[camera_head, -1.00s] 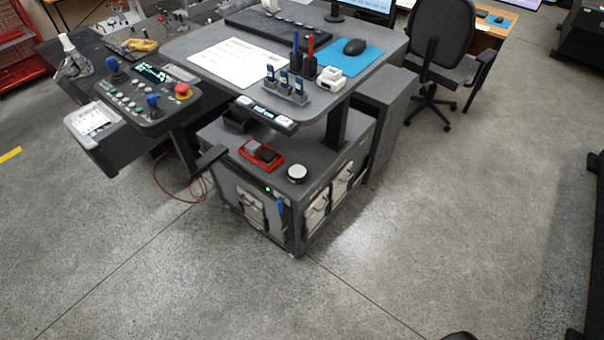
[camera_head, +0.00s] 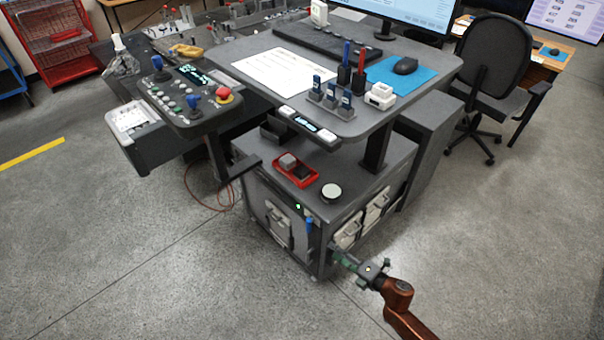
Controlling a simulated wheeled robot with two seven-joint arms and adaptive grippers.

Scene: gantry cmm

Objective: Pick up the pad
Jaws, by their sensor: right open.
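It is unclear which thing is the pad. A small red tray (camera_head: 312,181) on the grey cabinet top holds a light grey block (camera_head: 288,161) and a dark block (camera_head: 302,173). A round, pale-topped disc (camera_head: 331,191) lies to its right on the same top. A flat blue mouse pad (camera_head: 424,79) lies on the desk above, under a black mouse (camera_head: 405,66). My right gripper (camera_head: 338,252) is open, low in front of the cabinet's front corner, below the disc in the picture. It appears empty. My left gripper is out of view.
The desk top (camera_head: 225,52) overhangs the rear of the cabinet (camera_head: 355,165). A control console (camera_head: 190,100) stands left. Marker holders and a small white box (camera_head: 381,96) sit near the desk's edge. An office chair (camera_head: 492,75) stands right. Floor in front is clear.

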